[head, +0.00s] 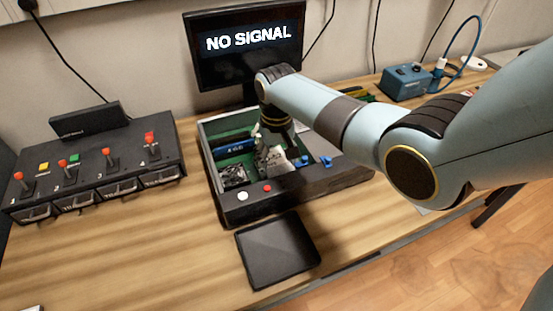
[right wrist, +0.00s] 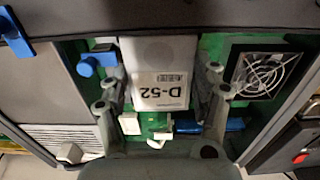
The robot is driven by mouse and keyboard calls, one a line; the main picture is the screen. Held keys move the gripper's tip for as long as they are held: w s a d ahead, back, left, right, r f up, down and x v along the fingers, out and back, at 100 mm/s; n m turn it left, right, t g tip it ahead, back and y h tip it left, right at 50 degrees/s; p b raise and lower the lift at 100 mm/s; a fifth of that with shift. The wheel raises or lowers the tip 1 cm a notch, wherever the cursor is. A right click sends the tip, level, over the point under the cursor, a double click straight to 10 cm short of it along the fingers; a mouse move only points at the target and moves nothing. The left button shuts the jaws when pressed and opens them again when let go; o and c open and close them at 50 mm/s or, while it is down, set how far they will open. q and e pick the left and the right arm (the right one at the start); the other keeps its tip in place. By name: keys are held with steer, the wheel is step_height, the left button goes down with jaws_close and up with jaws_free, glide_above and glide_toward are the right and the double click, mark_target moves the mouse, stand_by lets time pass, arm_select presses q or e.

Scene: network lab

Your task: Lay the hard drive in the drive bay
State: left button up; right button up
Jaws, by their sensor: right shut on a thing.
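The hard drive (right wrist: 158,72), a pale grey block with a white label reading D-52, lies between the two fingers of my right gripper (right wrist: 162,95) in the right wrist view. My right gripper (head: 268,140) reaches down into the open computer case in the head view and is shut on the drive (head: 275,160). The drive is over the green board, near the case's front wall. A blue lever (right wrist: 90,65) is beside it. I cannot clearly make out the drive bay, or whether the drive touches the case floor. My left gripper is not in view.
The case (head: 240,213) has walls around the work area. A fan (right wrist: 265,72) and a blue module (head: 236,150) are inside. An empty black tray (head: 278,250) lies in front. A switch box (head: 95,165) stands left; a NO SIGNAL monitor (head: 248,40) stands behind.

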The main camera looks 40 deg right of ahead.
steer(key=shift+f, duration=0.35)
stand_by(0.3)
steer(key=o, duration=1.6)
step_height(320, 180, up, 8)
steer(key=p, duration=0.8)
